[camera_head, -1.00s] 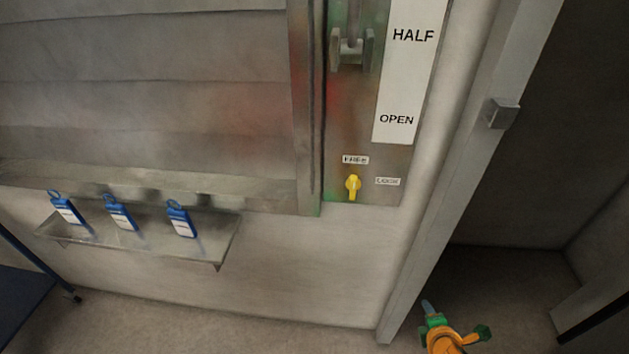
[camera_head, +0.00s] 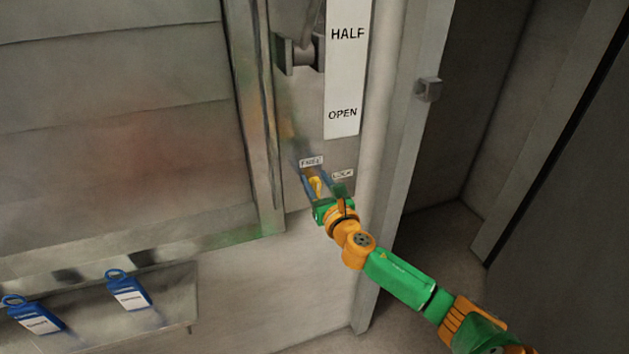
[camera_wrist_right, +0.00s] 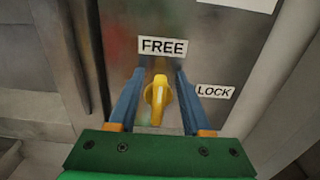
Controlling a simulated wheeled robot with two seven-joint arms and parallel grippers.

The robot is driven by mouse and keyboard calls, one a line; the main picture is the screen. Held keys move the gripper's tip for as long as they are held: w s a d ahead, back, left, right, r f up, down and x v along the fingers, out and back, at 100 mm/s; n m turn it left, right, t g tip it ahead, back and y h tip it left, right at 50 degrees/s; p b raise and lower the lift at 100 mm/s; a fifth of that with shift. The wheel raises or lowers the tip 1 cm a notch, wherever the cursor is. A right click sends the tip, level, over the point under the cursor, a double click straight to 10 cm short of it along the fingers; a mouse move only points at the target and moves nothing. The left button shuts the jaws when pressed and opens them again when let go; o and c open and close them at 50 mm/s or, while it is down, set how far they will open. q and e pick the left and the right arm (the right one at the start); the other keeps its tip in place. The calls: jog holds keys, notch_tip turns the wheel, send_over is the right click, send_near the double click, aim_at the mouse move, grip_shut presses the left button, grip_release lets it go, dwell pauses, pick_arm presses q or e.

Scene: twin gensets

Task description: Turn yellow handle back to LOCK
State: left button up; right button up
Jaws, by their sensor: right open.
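The yellow handle (camera_head: 316,186) is on the metal panel below the FREE label (camera_head: 311,162); the LOCK label (camera_head: 343,175) is to its right. In the right wrist view the yellow handle (camera_wrist_right: 157,98) stands about upright, its top towards the FREE label (camera_wrist_right: 163,46), with the LOCK label (camera_wrist_right: 214,91) to the right. My right gripper (camera_head: 318,180) is at the handle. In the wrist view its open blue fingers (camera_wrist_right: 155,95) are on either side of the handle, with a gap on each side. My left gripper is not in view.
A lever mechanism (camera_head: 301,55) and a white HALF/OPEN strip (camera_head: 343,75) are above the handle. A metal shelf (camera_head: 180,310) with blue tags (camera_head: 128,290) is at the lower left. A door frame with a small block (camera_head: 428,90) stands to the right.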

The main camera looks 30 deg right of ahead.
jog(key=shift+w+r, duration=0.1)
jog(key=shift+d, duration=0.1)
jog(key=shift+c, duration=0.9)
grip_shut()
jog(key=shift+m, duration=0.3)
jog(key=m, duration=0.3)
jog(key=d+m, duration=0.1)
jog(key=shift+f+m, duration=0.25)
jog(key=shift+m, duration=0.05)
jog(key=shift+s+d+f+m+b, duration=0.1)
jog(key=shift+d+f+m+b, duration=0.25)
jog(key=shift+m, duration=1.8)
jog(key=shift+s+d+f+m+b, duration=0.15)
jog(key=shift+f+m, duration=0.25)
jog(key=shift+m, duration=1.7)
jog(key=shift+s+d+f+m+b, duration=0.15)
jog(key=shift+f+m, duration=0.25)
jog(key=shift+m, duration=1.75)
